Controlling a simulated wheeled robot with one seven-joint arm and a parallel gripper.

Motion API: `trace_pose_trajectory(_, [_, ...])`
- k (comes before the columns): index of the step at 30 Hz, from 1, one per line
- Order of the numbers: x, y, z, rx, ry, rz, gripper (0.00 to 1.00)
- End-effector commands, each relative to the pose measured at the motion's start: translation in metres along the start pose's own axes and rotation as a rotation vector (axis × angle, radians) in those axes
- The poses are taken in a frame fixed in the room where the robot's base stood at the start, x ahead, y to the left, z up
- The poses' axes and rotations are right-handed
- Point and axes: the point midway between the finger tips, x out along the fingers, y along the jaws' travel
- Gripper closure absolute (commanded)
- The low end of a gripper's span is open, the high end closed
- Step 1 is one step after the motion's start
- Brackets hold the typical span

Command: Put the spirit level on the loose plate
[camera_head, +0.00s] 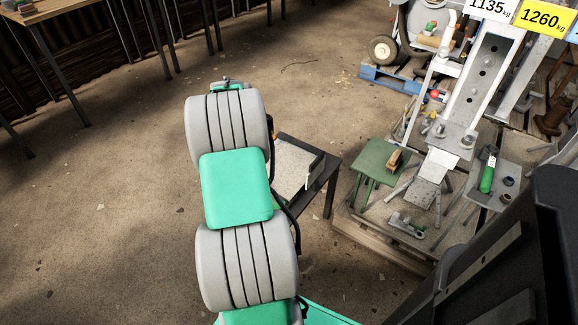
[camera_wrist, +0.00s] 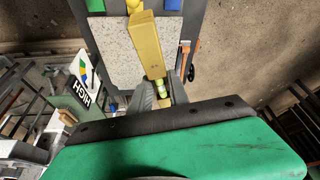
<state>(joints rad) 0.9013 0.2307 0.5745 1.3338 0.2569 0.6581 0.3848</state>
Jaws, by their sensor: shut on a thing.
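The yellow spirit level (camera_wrist: 147,45) is in the wrist view, with a green vial near its lower end. My gripper (camera_wrist: 162,92) is shut on that lower end, and the level points away from it, over a pale speckled surface (camera_wrist: 118,55). I cannot tell whether the level touches that surface. In the head view, my arm hides the gripper and the level. A grey plate (camera_head: 508,176) lies at the right with a green-handled tool on it. I cannot tell which plate is the loose one.
A small dark table (camera_head: 325,177) with a pale top stands right of my arm. A green stool (camera_head: 375,160) bears a brush (camera_head: 395,160). A white landing leg (camera_head: 478,85) rises at the right from a low platform (camera_head: 378,243). Floor left of my arm is clear.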

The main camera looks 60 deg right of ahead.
Motion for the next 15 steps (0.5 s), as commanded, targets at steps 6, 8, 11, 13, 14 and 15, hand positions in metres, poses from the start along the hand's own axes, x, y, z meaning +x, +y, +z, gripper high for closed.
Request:
trace_pose_trajectory(6, [0.083, 0.071, -0.024, 0.194, 0.009, 0.083, 1.00])
trace_pose_trajectory(8, [0.090, 0.080, -0.027, 0.218, 0.011, 0.093, 1.00])
trace_pose_trajectory(11, [0.095, 0.086, -0.028, 0.233, 0.012, 0.098, 1.00])
trace_pose_trajectory(13, [0.097, 0.086, -0.027, 0.233, 0.012, 0.099, 1.00])
trace_pose_trajectory(14, [0.099, 0.086, -0.026, 0.233, 0.012, 0.099, 1.00])
trace_pose_trajectory(15, [0.102, 0.086, -0.025, 0.232, 0.012, 0.099, 1.00])
